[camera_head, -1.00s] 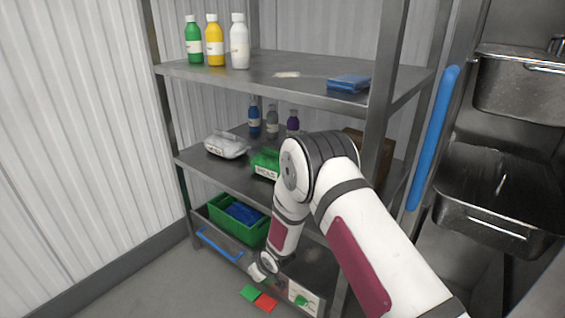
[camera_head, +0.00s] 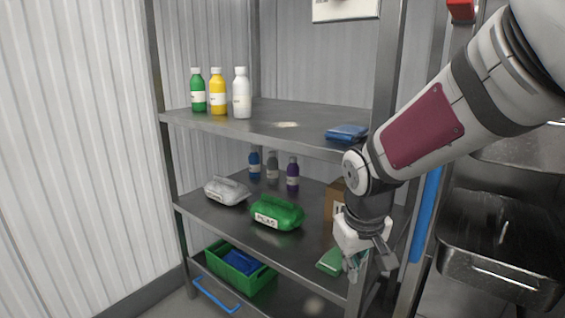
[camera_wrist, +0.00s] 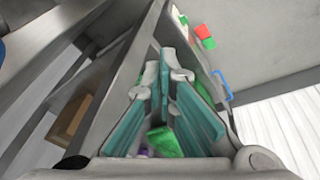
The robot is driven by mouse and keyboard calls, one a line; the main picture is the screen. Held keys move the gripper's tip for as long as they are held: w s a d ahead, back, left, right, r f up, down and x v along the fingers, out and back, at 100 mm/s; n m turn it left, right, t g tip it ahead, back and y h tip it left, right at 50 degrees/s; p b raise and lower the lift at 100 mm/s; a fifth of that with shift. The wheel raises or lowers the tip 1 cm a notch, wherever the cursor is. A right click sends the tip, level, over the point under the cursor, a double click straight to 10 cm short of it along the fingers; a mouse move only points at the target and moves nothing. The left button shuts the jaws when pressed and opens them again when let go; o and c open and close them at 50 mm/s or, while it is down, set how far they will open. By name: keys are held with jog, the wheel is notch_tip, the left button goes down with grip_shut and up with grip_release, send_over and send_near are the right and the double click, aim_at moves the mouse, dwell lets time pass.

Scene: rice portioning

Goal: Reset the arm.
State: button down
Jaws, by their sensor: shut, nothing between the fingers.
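My arm reaches in from the upper right of the head view, bent downward at the wrist. My gripper (camera_head: 368,268) hangs at the front right of the shelf rack (camera_head: 335,272), near the right post. Its fingers point down. In the wrist view my gripper (camera_wrist: 166,75) shows its teal finger pads. It is shut and holds nothing. A green patch (camera_wrist: 165,140) shows behind the pads. I cannot tell whether the gripper touches the rack.
Green (camera_head: 198,92), yellow (camera_head: 218,95) and white (camera_head: 241,96) bottles stand on the top shelf. A green bag (camera_head: 277,212) and white bag (camera_head: 227,191) lie on the middle shelf. A green crate (camera_head: 238,283) sits below. Metal sinks (camera_head: 500,265) are at right.

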jog(key=s+d+r+m+g, duration=0.1)
jog(key=s+d+r, duration=0.1)
jog(key=s, duration=0.8)
jog(key=s+d+r+m+g, duration=0.1)
jog(key=s+r+m, duration=0.1)
jog(key=s, duration=0.9)
jog(key=s+d+r+m+g, duration=0.1)
jog(key=s+d+r, duration=0.1)
jog(key=s, duration=0.8)
notch_tip(320, 180, up, 33)
jog(key=t+p, duration=0.4)
jog(key=p, duration=2.6)
jog(key=shift+w+d+f+n+y, duration=0.2)
jog(key=shift+d+n+y, duration=0.1)
jog(key=shift+d, duration=0.05)
